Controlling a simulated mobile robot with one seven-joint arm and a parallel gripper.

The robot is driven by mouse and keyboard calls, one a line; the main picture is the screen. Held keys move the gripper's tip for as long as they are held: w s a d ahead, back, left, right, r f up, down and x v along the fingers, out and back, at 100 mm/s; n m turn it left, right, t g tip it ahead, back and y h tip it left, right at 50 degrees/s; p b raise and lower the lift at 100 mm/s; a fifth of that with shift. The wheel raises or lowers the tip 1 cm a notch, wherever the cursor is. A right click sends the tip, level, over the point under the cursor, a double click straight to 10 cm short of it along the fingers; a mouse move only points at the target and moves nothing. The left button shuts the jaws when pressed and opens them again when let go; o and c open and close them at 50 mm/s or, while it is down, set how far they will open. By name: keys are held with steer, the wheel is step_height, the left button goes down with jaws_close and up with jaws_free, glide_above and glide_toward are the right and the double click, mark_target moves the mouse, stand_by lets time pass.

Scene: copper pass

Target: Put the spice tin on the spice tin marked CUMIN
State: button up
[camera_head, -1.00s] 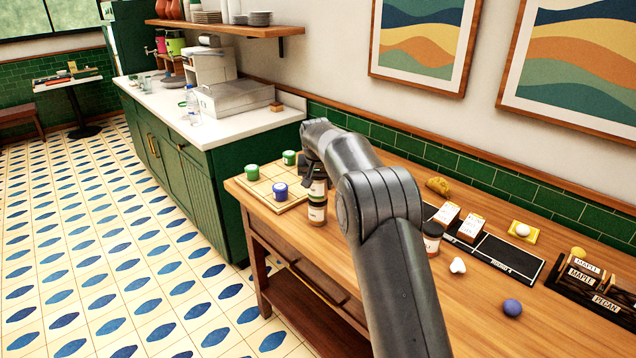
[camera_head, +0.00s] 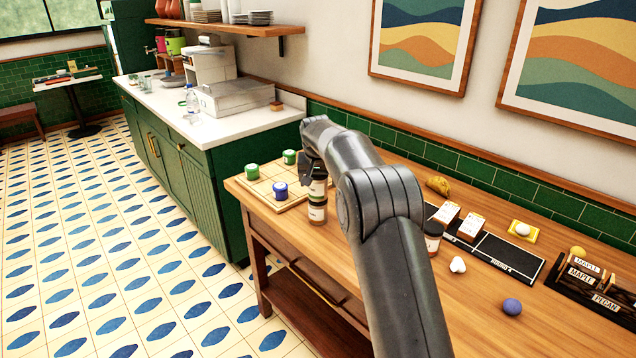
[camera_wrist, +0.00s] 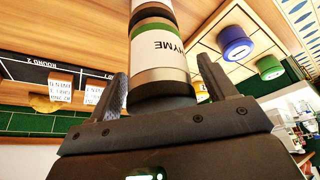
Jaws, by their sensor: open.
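Two spice tins stand stacked near the front edge of the wooden table. The upper tin (camera_head: 317,190) has a pale label; in the wrist view this tin (camera_wrist: 162,55) has a green band and a label ending in "YME". It rests on the lower tin (camera_head: 317,213), whose label I cannot read; only part of the lower tin (camera_wrist: 150,5) shows in the wrist view. My gripper (camera_wrist: 163,85) is open, with its fingers on either side of the upper tin's top end. In the head view my gripper (camera_head: 311,168) is above the stack.
A game board (camera_head: 262,187) with green and blue pieces lies left of the stack. Another dark-capped jar (camera_head: 433,237) stands beside my arm.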

steer(key=v, duration=1.1)
steer(key=shift+s+r, duration=0.2)
steer(key=shift+r, duration=0.05)
steer(key=s+d+r, duration=0.4)
steer(key=s+d, duration=0.3)
steer(key=s, duration=0.5)
steer(key=s+d+r, duration=0.4)
steer(key=s+d, duration=0.3)
steer(key=s, duration=0.6)
steer(key=s+d+f, duration=0.1)
steer(key=s+f, duration=0.2)
steer(key=s, duration=0.4)
steer(key=s+d+f, duration=0.2)
steer(key=s+f, duration=0.1)
steer(key=s, duration=0.5)
steer(key=s+d+f+t, duration=0.1)
steer(key=s+f, duration=0.3)
steer(key=s, duration=0.4)
steer(key=shift+d, duration=0.55)
steer(key=shift+s+r, duration=0.1)
steer(key=shift+s, duration=0.05)
